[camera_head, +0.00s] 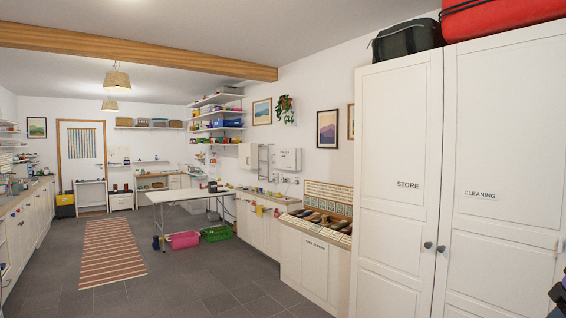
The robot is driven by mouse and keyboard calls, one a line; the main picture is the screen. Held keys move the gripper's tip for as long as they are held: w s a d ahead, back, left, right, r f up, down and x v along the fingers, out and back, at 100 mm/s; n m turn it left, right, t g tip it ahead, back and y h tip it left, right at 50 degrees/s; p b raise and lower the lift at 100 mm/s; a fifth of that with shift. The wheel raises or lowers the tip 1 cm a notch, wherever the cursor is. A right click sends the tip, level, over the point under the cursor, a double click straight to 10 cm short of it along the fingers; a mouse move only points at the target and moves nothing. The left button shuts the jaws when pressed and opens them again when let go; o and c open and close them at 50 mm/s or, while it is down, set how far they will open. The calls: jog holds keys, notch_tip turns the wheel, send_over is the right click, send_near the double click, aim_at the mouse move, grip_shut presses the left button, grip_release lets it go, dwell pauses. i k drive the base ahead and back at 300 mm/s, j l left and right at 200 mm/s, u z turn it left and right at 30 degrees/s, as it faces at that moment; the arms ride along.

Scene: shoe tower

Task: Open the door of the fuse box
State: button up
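Two pale boxes hang on the right wall above the counter: a left box (248,156) and a wider right box (288,160). Both are small and far off, and I cannot tell which is the fuse box or read a label on either. The left one stands close to a grey upright frame (264,161). A dark part of my gripper (558,294) shows at the lower right edge, far from both boxes. Its fingers are cut off by the frame, so I cannot see whether it is open.
Tall white cupboards (400,185) marked STORE and CLEANING stand close on the right. A shoe-filled counter (315,238) lies beyond. A folding table (185,194) with pink (184,240) and green (216,234) crates stands mid-room. Dark floor beside the striped rug (111,250) is clear.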

aim_at(284, 158)
jog(key=i+j+u, duration=0.2)
jog(key=i, duration=0.2)
jog(key=i+u, duration=0.2)
jog(key=i, duration=0.2)
jog(key=i+u, duration=0.2)
jog(key=i, duration=5.65)
jog(key=i+z, duration=0.15)
jog(key=i, duration=0.4)
jog(key=i+j+z, duration=0.1)
jog(key=i, duration=0.45)
jog(key=i+j+z, duration=0.15)
jog(key=i, duration=0.45)
jog(key=i+j+z, duration=0.1)
jog(key=i, duration=0.45)
jog(key=j, duration=0.1)
